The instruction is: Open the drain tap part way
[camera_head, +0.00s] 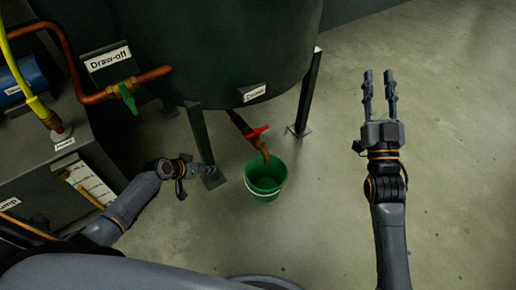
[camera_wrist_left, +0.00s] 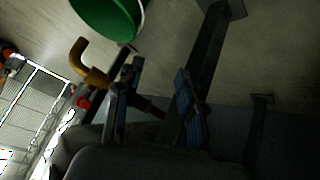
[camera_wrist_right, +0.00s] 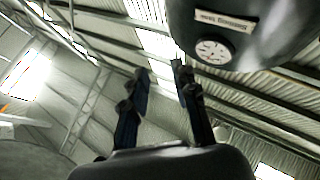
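The drain tap (camera_head: 257,132) has a red lever and sits on a pipe under the dark tank, below a small label. Its lever lies across the pipe. The brass spout (camera_head: 263,151) points down over a green bucket (camera_head: 266,181) on the floor. The left wrist view also shows the spout (camera_wrist_left: 90,66), the bucket (camera_wrist_left: 108,15) and a bit of the red lever (camera_wrist_left: 82,102). My left gripper (camera_head: 208,168) is left of the bucket, apart from the tap; its fingers are spread and empty in the left wrist view (camera_wrist_left: 160,72). My right gripper (camera_head: 378,76) is open and empty, far right of the tap.
Tank legs (camera_head: 200,140) and (camera_head: 306,95) stand either side of the tap; the left one is close to my left gripper. A draw-off valve with a green handle (camera_head: 128,99) is at the left, above a dark cabinet. The floor at the right is clear.

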